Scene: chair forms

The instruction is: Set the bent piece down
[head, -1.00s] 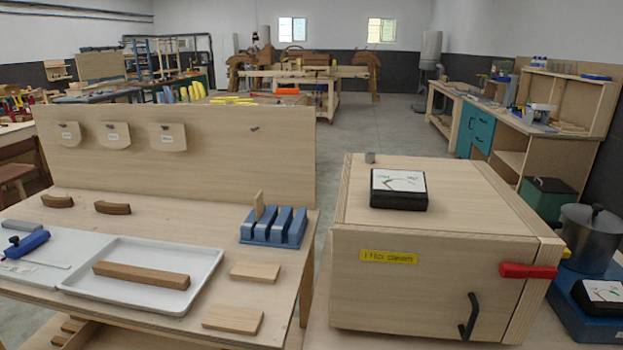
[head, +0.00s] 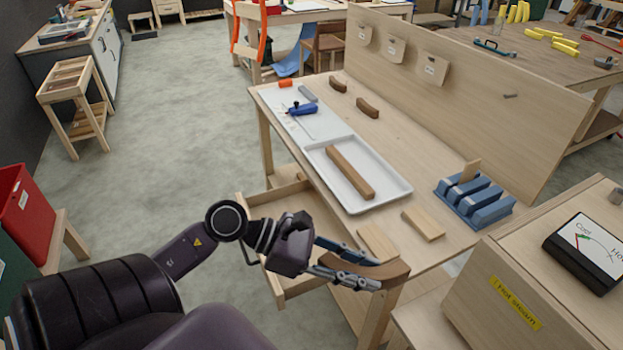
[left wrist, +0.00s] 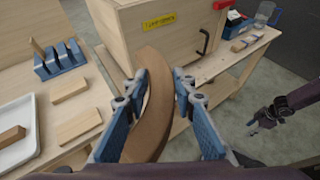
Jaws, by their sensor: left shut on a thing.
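The bent piece (head: 393,272) is a brown curved wooden strip. My left gripper (head: 366,270) is shut on it and holds it in the air in front of the workbench's near edge. In the left wrist view the bent piece (left wrist: 152,70) curves up between the two blue fingers of my left gripper (left wrist: 160,88). My right gripper (left wrist: 265,118) shows small at the right of the left wrist view, apart from the piece; its finger state is unclear. It is not in the head view.
The workbench (head: 436,168) bears a white tray (head: 398,188) with a straight wooden bar, two small curved pieces (head: 368,108), flat blocks (head: 423,223) and a blue slotted holder (head: 485,208). A wooden steam box (head: 485,275) with a gauge stands at the right.

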